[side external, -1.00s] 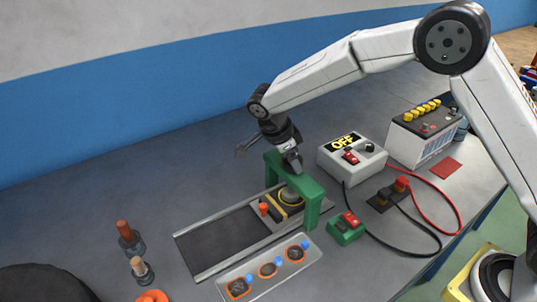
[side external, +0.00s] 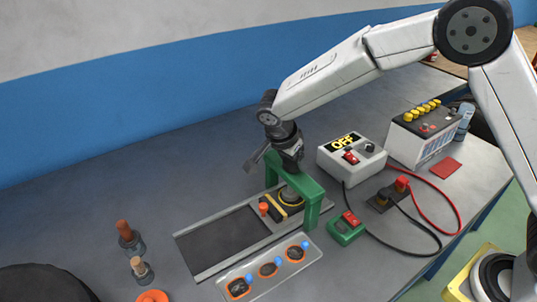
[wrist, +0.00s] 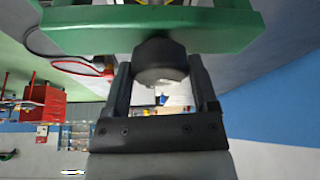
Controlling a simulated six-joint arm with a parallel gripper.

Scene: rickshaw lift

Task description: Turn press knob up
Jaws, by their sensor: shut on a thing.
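The green press frame (side external: 312,188) stands over a grey track in the side view. Its green crossbar (wrist: 95,38) fills the top of the wrist view. The press knob (wrist: 160,55) is a dark, rounded knob next to this crossbar. My gripper (side external: 291,163) is at the top of the frame, pointing down. In the wrist view its two black fingers stand on either side of the knob, and it is shut on the knob. My gripper hides the knob in the side view.
Under the press is a yellow and black fixture (side external: 279,208). A tray (side external: 305,266) with several dark parts lies in front. To the right are a white box (side external: 358,172) reading OFF, a green switch box (side external: 343,234), cables and a battery (side external: 410,150).

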